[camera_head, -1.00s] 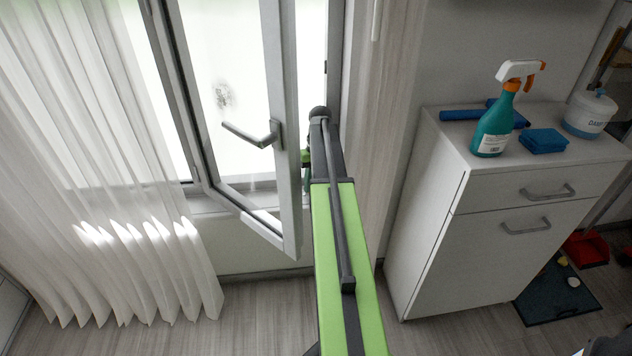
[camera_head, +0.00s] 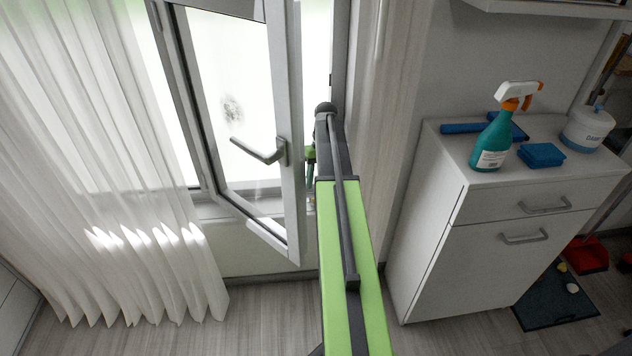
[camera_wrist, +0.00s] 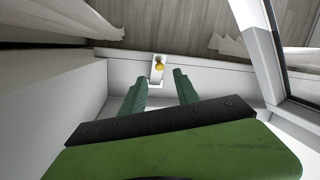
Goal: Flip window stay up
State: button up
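The open window sash (camera_head: 287,105) stands swung into the room, with a grey handle (camera_head: 262,153) on its frame. In the wrist view, a small light plate with a yellow round part, which looks like the window stay (camera_wrist: 158,67), sits on the white sill ahead. My gripper (camera_wrist: 159,77) is open, its two green fingers apart and empty. The stay shows between and just beyond the fingertips, apart from them. In the head view, my gripper is mostly hidden behind the sash edge and my arm.
The sash also shows at the right of the wrist view (camera_wrist: 262,50). A sheer curtain (camera_head: 100,170) hangs left. A white cabinet (camera_head: 440,240) at right holds a spray bottle (camera_head: 494,140), blue cloths (camera_head: 541,155) and a white tub (camera_head: 588,128). Floor below the window is clear.

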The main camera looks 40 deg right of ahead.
jog(key=p+v, duration=0.1)
jog(key=v, duration=0.2)
jog(key=shift+d+r+p, duration=0.2)
jog(key=shift+p, duration=0.2)
